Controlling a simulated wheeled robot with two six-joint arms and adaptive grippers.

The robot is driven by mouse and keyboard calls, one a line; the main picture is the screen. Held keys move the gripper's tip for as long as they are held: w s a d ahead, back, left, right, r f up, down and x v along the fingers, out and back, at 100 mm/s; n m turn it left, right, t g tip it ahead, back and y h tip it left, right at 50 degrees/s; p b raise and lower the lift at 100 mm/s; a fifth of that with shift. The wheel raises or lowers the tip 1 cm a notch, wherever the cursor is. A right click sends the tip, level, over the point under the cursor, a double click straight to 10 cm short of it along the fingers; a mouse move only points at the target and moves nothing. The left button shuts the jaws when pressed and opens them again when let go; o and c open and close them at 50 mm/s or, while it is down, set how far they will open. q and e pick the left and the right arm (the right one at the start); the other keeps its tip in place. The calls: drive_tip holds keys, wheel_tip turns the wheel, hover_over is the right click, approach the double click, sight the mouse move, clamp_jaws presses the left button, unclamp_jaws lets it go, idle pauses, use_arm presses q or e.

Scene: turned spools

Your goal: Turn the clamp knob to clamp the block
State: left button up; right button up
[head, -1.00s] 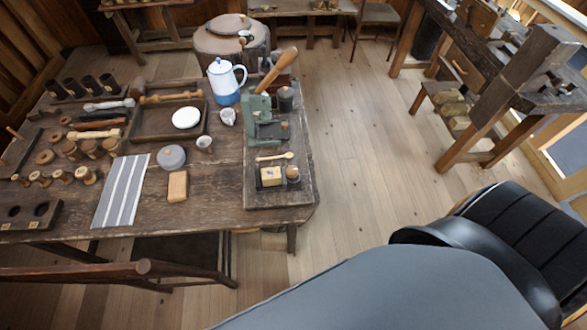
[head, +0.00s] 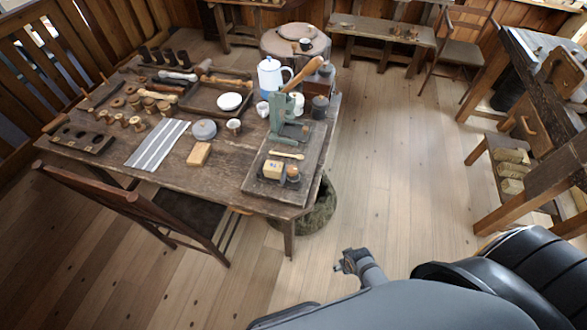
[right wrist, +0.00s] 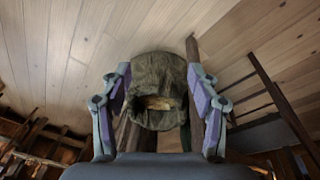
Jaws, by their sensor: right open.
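A green press-like fixture (head: 282,113) with a long wooden handle (head: 302,73) stands on a dark board (head: 254,190) at the table's right end. In front of it on the board are a yellow block (head: 273,169) and a small piece with a round brown top (head: 293,171). I cannot tell whether this piece is the clamp knob or whether the block is held. My right gripper (head: 350,262) is over the floor, right of the table and apart from it. In the right wrist view it is open and empty (right wrist: 160,95). My left gripper is out of view.
A sack-like basket (head: 318,211) stands under the table's right corner; it also shows ahead in the right wrist view (right wrist: 157,65). A chair (head: 150,215) stands at the table's front. The floor right of the table is clear up to a bench (head: 545,180).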

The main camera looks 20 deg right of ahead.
drive_tip(key=w+a+r+n, duration=0.1)
drive_tip(key=w+r, duration=0.4)
drive_tip(key=r, duration=0.6)
drive_tip(key=w+a+r+n, duration=0.1)
drive_tip(key=w+r, duration=0.4)
drive_tip(key=r, duration=0.7)
drive_tip(key=n+g+y, duration=0.1)
drive_tip(key=n+g, duration=0.1)
drive_tip(key=n, duration=1.1)
approach(292, 168)
wheel_tip(292, 168, down, 9)
drive_tip(key=shift+f+p, duration=0.1)
drive_tip(key=shift+p, duration=0.6)
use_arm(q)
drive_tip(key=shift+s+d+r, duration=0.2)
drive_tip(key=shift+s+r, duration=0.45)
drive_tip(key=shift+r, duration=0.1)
use_arm(e)
drive_tip(key=shift+c, duration=0.4)
drive_tip(key=c, duration=1.1)
